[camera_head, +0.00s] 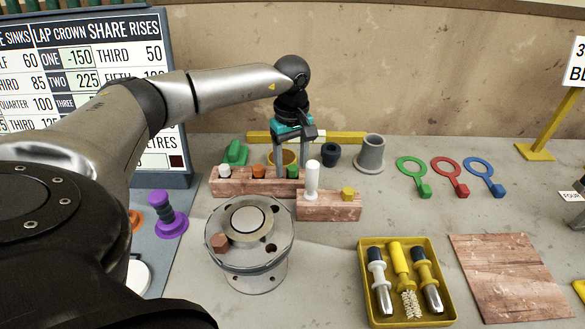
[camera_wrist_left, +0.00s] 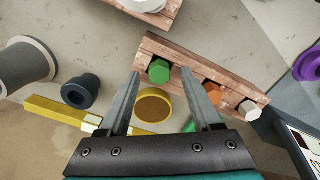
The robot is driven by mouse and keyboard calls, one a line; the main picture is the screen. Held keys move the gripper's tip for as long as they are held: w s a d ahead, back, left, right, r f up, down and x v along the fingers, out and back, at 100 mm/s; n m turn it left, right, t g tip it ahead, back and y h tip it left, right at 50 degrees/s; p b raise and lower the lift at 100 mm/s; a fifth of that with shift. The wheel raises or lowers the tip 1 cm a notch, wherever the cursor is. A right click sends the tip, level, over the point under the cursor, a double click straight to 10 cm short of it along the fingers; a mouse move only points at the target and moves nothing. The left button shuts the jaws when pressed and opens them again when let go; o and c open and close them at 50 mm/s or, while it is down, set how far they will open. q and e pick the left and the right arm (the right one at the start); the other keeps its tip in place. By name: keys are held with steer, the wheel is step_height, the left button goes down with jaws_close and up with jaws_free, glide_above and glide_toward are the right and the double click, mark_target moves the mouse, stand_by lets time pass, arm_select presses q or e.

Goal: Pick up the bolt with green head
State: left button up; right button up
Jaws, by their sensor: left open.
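The bolt with green head (camera_head: 293,172) stands at the right end of a wooden block (camera_head: 252,188) that also holds a white and an orange bolt. In the left wrist view, the green hexagonal head (camera_wrist_left: 159,71) shows between my fingertips. My left gripper (camera_head: 292,172) points down over this end of the block, open, its two fingers apart. The wrist view shows the left gripper (camera_wrist_left: 160,74) with nothing held. I cannot tell the exact height of the fingertips above the block. My right gripper is not in view.
The orange bolt (camera_head: 258,172) and white bolt (camera_head: 223,171) stand beside the green one. A second wooden block (camera_head: 330,207) holds a tall white piece (camera_head: 312,178) and a yellow bolt (camera_head: 348,194). A yellow ring-shaped part (camera_wrist_left: 153,105) lies behind. A metal cylinder (camera_head: 250,262) stands in front.

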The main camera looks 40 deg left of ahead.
arm_select(q)
steer(key=shift+f, duration=0.25)
jaws_close()
stand_by(0.3)
